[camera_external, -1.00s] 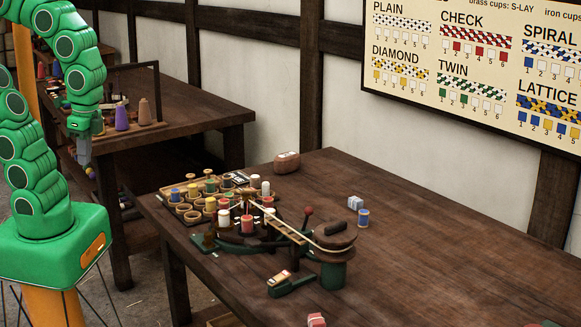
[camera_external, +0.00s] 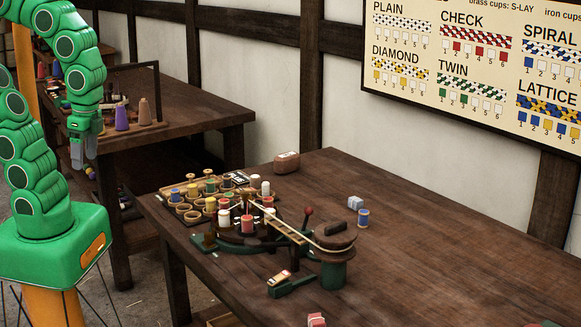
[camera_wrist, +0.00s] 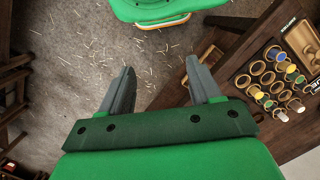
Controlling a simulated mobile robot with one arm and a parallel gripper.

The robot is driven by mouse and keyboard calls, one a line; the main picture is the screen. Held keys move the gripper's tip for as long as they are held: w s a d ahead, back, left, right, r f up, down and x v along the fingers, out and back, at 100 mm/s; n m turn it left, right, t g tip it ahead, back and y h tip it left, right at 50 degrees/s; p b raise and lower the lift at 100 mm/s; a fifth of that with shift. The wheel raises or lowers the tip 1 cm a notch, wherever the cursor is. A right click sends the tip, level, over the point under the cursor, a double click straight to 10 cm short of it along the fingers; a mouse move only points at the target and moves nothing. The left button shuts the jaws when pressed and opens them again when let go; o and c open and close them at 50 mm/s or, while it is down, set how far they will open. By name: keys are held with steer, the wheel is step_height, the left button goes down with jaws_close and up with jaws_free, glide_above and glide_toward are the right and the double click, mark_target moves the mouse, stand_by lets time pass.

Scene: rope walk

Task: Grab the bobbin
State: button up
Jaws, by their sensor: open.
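The frames do not show which bobbin is meant. My gripper (camera_external: 84,155) hangs left of this table, well apart from every bobbin. In the wrist view my gripper (camera_wrist: 157,68) is open and empty above the floor; the cupped bobbins, including a blue one (camera_wrist: 274,53), show at the right.
The braiding device on its green post (camera_external: 333,272) takes up the front-left tabletop. The table's right part (camera_external: 470,255) is mostly clear. Another table (camera_external: 185,115) stands behind.

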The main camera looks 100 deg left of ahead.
steer(key=w+a+r+t, duration=0.2)
steer(key=w, duration=2.1)
steer(key=n+t+y, duration=0.2)
steer(key=n+t, duration=0.2)
glide_above(362, 211)
steer(key=s, duration=0.1)
steer(key=f, duration=2.1)
steer(key=shift+d+f, duration=0.3)
steer(key=shift+d, duration=0.1)
steer(key=shift+s+d+x, duration=0.1)
steer(key=shift+s+x, duration=0.1)
steer(key=shift+x, duration=1.35)
steer(key=shift+s+d+x, duration=0.15)
steer(key=shift+s+x, duration=0.05)
steer(key=shift+x, duration=1.35)
steer(key=shift+f, duration=0.2)
steer(key=c, duration=1.1)
